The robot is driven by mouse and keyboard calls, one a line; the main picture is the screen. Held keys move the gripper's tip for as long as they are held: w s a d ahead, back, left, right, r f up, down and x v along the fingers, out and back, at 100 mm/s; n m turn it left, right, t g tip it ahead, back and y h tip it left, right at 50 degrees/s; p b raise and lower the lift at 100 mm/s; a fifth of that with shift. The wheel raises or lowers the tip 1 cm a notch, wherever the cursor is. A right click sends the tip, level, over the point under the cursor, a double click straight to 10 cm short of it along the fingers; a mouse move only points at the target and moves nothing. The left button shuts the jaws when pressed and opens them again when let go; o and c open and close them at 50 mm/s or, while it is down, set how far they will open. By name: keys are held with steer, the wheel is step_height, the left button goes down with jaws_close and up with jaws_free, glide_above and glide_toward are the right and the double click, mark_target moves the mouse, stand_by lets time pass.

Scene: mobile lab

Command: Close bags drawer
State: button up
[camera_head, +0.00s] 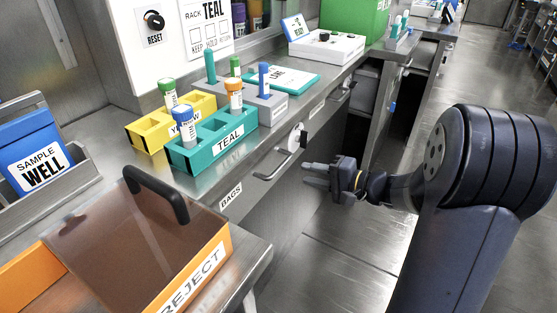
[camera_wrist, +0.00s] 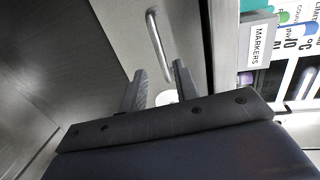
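The BAGS label (camera_head: 231,196) is on the front of the steel counter, below the teal rack. A bar handle (camera_head: 279,164) sticks out from the drawer front just right of that label. I cannot tell from these views how far the drawer stands out. My gripper (camera_head: 312,174) is right of the handle, apart from it, with its fingers pointing left toward the counter front. In the wrist view the two fingers (camera_wrist: 158,85) are spread with nothing held between them. The bar handle (camera_wrist: 158,46) is ahead of them there, a short way beyond the fingertips.
A teal rack (camera_head: 188,157) and a yellow rack (camera_head: 146,137) with capped tubes stand on the counter above. An orange REJECT bin (camera_head: 206,273) with a brown lid is at the front left. The floor (camera_head: 345,245) below my gripper is clear. A MARKERS label (camera_wrist: 258,45) shows in the wrist view.

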mark_target(280, 167)
steer(key=b+x, duration=0.1)
steer(key=x, duration=0.8)
steer(key=shift+w+a+f+b, duration=0.15)
steer(key=shift+a+b, duration=0.25)
steer(key=shift+c, duration=0.5)
jaws_close()
